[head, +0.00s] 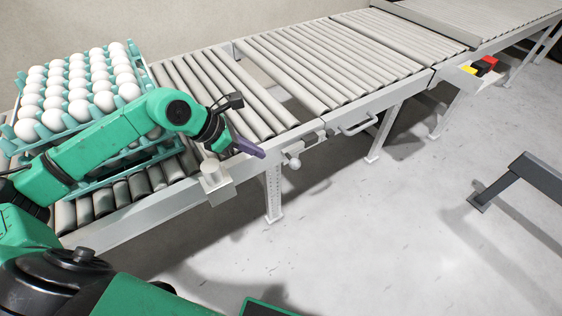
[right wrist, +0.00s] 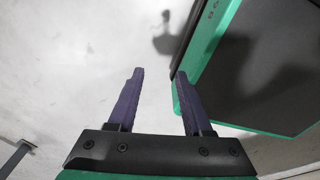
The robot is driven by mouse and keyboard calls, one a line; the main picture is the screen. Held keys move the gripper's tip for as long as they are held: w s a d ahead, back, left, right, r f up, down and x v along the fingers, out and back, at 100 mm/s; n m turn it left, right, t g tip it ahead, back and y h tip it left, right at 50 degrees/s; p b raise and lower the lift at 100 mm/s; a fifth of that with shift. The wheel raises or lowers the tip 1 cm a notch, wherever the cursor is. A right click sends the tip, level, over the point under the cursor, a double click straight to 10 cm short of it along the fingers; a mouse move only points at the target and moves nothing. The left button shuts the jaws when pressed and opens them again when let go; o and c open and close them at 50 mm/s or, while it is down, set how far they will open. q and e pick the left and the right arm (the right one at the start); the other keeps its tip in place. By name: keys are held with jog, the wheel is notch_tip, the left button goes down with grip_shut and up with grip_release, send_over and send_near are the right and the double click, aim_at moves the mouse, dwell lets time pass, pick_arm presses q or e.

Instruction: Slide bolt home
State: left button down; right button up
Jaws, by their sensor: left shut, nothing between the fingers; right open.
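A bolt with a round light knob (head: 295,163) sits on the side rail of the roller conveyor, beside a small metal latch plate (head: 293,149). My left gripper (head: 262,153) has its purple fingers shut and empty, just left of the latch plate and above the rail. I cannot tell whether the fingertips touch the bolt. My right gripper (right wrist: 160,75) shows in the right wrist view, open and empty, with bare floor beyond it. How far the bolt is slid is too small to tell.
A teal egg tray stack (head: 134,158) with white eggs stands on the conveyor behind my left arm. A metal bracket with a post (head: 214,183) sticks out from the rail. A handle (head: 357,127) and coloured buttons (head: 486,65) lie farther right. A dark bench (head: 540,180) stands on open floor.

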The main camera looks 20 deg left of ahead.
aim_at(293, 159)
pick_arm(q)
jog(key=p+x, duration=0.1)
jog(key=x, duration=0.8)
jog(key=shift+d+f, duration=0.25)
jog(key=shift+f, duration=0.05)
pick_arm(e)
jog(key=shift+w+r, duration=0.8)
pick_arm(q)
jog(key=shift+w, duration=0.15)
jog(key=w+d+b, duration=0.1)
jog(key=w+d, duration=0.1)
jog(key=w, duration=0.1)
jog(key=shift+d, duration=0.3)
jog(key=shift+r, duration=0.1)
pick_arm(e)
jog(key=shift+s+f, duration=0.1)
jog(key=shift+f, duration=0.6)
